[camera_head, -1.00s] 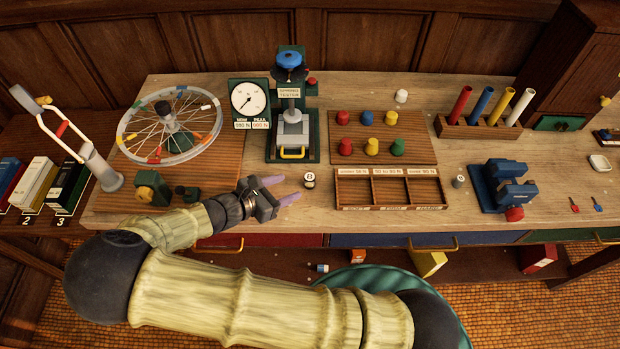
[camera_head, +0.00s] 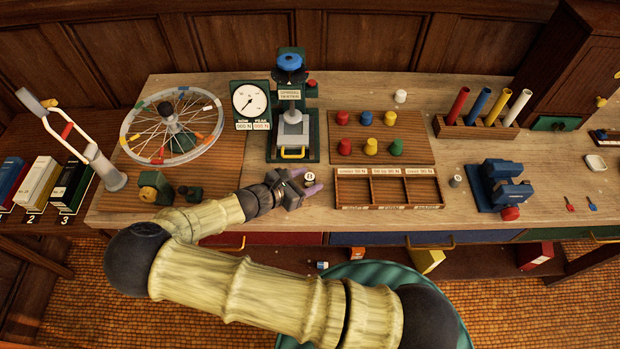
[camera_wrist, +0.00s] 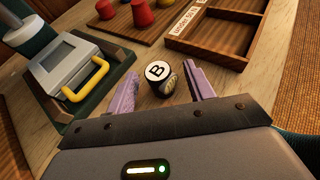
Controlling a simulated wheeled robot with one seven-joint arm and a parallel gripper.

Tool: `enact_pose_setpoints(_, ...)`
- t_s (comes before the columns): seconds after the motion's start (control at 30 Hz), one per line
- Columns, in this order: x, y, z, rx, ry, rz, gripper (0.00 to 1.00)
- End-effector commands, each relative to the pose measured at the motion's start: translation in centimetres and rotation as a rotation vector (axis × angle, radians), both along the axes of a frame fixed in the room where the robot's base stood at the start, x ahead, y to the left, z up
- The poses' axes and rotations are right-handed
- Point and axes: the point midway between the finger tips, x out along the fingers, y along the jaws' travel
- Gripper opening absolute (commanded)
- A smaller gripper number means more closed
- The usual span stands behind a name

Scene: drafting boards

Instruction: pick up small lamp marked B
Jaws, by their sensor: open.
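The small piece marked B (camera_wrist: 158,78) stands upright on the wooden bench, with a white top bearing a black B and a dark side with a pale patch. In the head view it shows small (camera_head: 310,177), left of the compartment tray. My gripper (camera_wrist: 160,92) is open, its two purple fingers on either side of the piece in the wrist view, the piece near the fingertips. There seems to be a gap on each side; I cannot tell whether either finger touches it. In the head view my gripper (camera_head: 312,181) reaches in from the left, low over the bench.
The spring tester (camera_head: 291,125) stands behind, its yellow handle (camera_wrist: 86,82) left of the fingers. The three-compartment tray (camera_head: 388,205) is close on the right. A pegboard with coloured knobs (camera_head: 376,161) lies behind it. The spoked wheel (camera_head: 140,152) is at the left.

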Motion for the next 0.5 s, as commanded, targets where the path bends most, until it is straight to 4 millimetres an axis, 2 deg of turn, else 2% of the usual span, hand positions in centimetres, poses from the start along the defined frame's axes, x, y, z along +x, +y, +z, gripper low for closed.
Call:
enact_pose_setpoints(0.2, 1.5, -2.0, -1.0, -0.001, 0.000, -0.001, 0.53)
enact_pose_setpoints(0.5, 1.7, -2.1, -1.3, 0.001, 0.000, 0.000, 0.53)
